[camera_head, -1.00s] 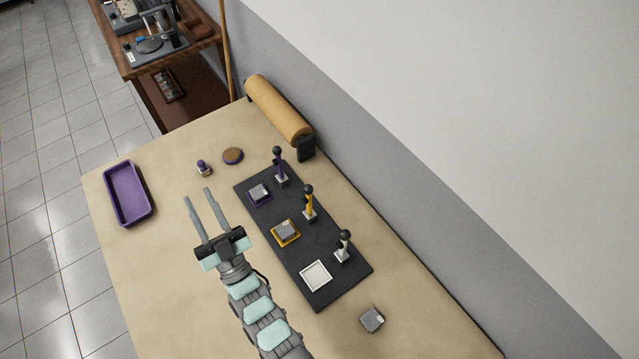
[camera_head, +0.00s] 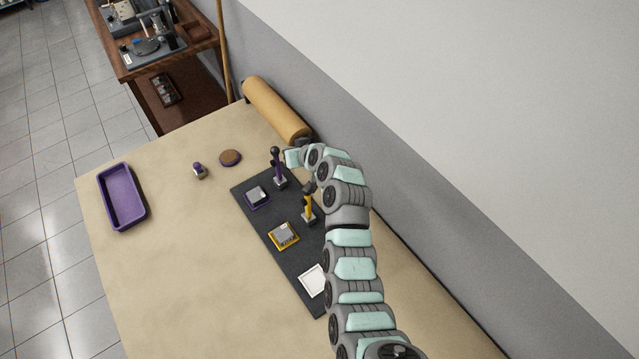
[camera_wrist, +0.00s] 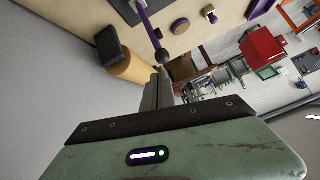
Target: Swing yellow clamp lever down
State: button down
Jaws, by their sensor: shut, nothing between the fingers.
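The yellow clamp lever (camera_head: 309,207) stands upright on the dark fixture plate (camera_head: 275,241), its top partly crowded by my arm in the head view. A metal block sits in the yellow-framed nest (camera_head: 284,236) beside it. The yellow lever cannot be made out in the wrist view. My gripper (camera_wrist: 163,88) shows in the wrist view with its fingers together and empty. The purple lever (camera_wrist: 150,25), with a dark ball knob, stands beyond the fingertips. In the head view my wrist hangs over the wall side of the plate, and the fingers are not clearly visible.
The purple lever (camera_head: 279,170) stands upright by a purple-framed nest (camera_head: 257,198). A white-framed nest (camera_head: 313,281) is empty; the white lever is hidden by my arm. An orange roll (camera_head: 275,108) lies near the wall.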

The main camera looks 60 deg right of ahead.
jog(key=s+r+n+g+y, duration=0.1)
jog(key=s+y, duration=0.2)
jog(key=s, duration=0.5)
jog(key=s+r+n+g+y+b, duration=0.1)
jog(key=s+r+g+y, duration=0.1)
jog(key=s, duration=0.6)
jog(key=shift+s+r+g+y, duration=0.2)
jog(key=shift+s+g+y, duration=0.1)
jog(key=shift+y, duration=0.2)
jog(key=p+x, duration=0.1)
jog(key=x, duration=0.9)
jog(key=shift+p, duration=0.4)
jog(key=shift+w+r, duration=0.1)
